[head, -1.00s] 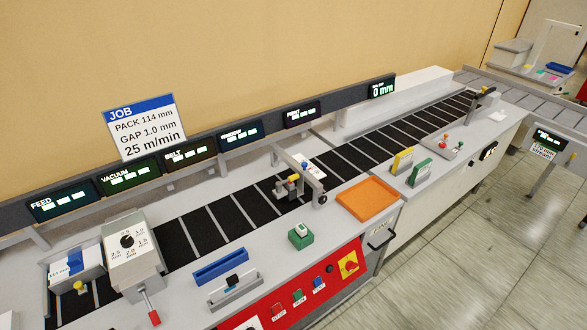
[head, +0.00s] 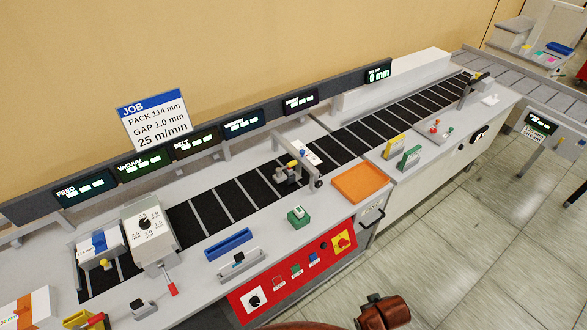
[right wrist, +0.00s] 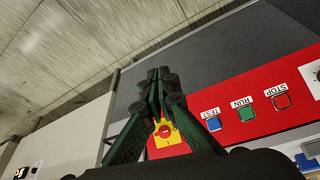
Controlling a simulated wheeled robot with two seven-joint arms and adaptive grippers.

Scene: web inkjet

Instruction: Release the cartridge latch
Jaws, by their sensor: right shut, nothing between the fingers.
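A grey print-head bracket (head: 309,164) stands over the black belt near the middle of the head view. A small dark cartridge block (head: 288,175) with a yellow part on top sits at its belt side. A blue knob (head: 302,153) is beside it. The latch itself is too small to tell apart. My right gripper (right wrist: 160,75) is shut and empty in the right wrist view, its fingertips together in front of the red control panel (right wrist: 275,85). It is apart from the cartridge. My left gripper is in neither view.
An orange tray (head: 360,198) lies right of the bracket. A green-based button box (head: 299,217), blue block (head: 228,243) and yellow and green blocks stand along the front ledge. The feeder box (head: 148,234) with a dial and red-tipped lever is at left. Open floor lies at right.

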